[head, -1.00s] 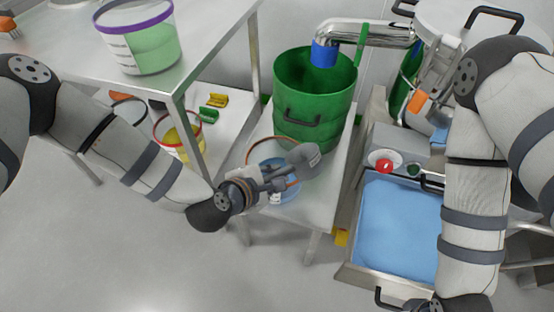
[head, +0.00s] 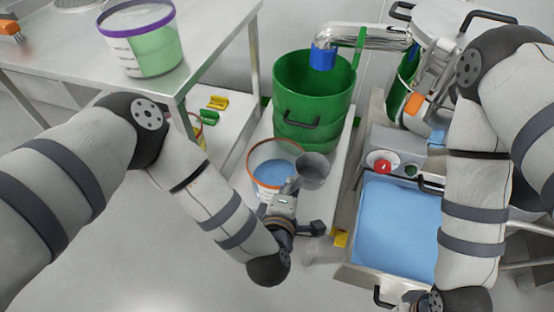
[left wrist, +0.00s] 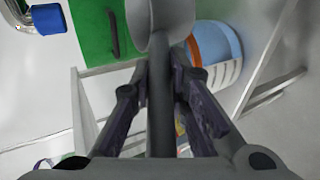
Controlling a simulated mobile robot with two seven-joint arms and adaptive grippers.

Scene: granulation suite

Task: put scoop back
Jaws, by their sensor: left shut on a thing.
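My left gripper (head: 285,190) is shut on the handle of a grey scoop (head: 313,172). The scoop's round bowl is beyond the fingers, just right of the orange-rimmed bucket in the head view, over the low bench. In the left wrist view the handle runs between the fingers (left wrist: 160,95) and the scoop bowl (left wrist: 165,18) is at the top. The bucket (head: 259,190) holds blue material; its labelled side shows in the left wrist view (left wrist: 222,72). My right wrist is at the bottom edge of the head view; its fingers cannot be made out.
A tall green bin (head: 312,95) stands behind on the low bench (head: 325,215), under a metal pipe (head: 370,38). A blue-filled tray (head: 398,225) is at right. A steel table (head: 205,45) with a purple-rimmed bucket (head: 150,45) is at left. Open floor lies in front.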

